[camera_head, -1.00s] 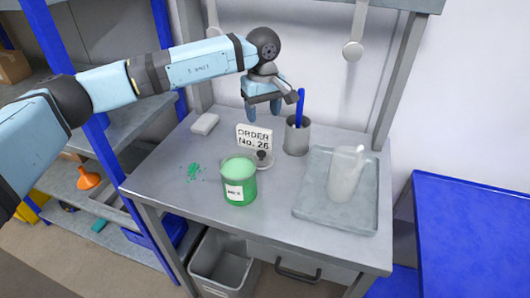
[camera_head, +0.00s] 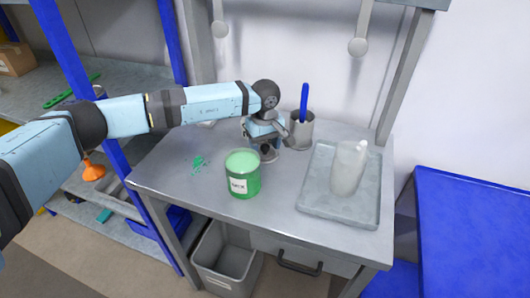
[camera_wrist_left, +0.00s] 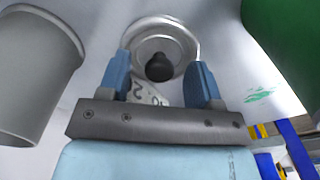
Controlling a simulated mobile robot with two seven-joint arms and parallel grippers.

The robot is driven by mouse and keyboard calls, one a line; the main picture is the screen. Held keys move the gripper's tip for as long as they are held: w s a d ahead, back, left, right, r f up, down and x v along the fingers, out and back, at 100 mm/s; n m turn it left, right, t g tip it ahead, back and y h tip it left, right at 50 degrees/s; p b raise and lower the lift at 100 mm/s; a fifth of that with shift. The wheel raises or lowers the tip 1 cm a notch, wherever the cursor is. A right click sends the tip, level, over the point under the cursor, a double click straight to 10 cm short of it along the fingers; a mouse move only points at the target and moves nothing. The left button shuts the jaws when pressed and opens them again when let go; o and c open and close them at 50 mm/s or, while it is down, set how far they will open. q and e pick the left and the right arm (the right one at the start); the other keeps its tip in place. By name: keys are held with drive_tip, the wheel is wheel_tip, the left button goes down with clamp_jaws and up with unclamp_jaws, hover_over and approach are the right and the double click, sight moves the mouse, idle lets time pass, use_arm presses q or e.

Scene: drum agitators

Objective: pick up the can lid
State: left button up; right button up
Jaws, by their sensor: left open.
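The can lid is a grey metal disc with a black knob. In the left wrist view the lid (camera_wrist_left: 160,28) lies flat on the table, with its knob between my fingertips. In the head view the lid (camera_head: 267,157) is partly hidden under my left gripper (camera_head: 267,142). My left gripper, also in the left wrist view (camera_wrist_left: 160,78), is open, with one blue finger on each side of the knob. The green can (camera_head: 243,182) stands open in front of the lid. My right gripper is not in view.
A grey cup (camera_head: 300,132) with a blue-handled tool stands behind the lid. A tray (camera_head: 312,200) with a translucent beaker (camera_head: 347,167) is on the right. Green spilled bits (camera_head: 198,163) lie on the left. The order sign (camera_wrist_left: 147,95) shows partly between my fingers.

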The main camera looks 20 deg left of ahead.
use_arm(q)
drive_tip(key=shift+c, duration=1.3)
drive_tip(key=c, duration=0.7)
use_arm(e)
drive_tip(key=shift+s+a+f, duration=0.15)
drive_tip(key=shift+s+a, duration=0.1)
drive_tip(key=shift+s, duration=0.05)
use_arm(q)
drive_tip(key=shift+c, duration=0.2)
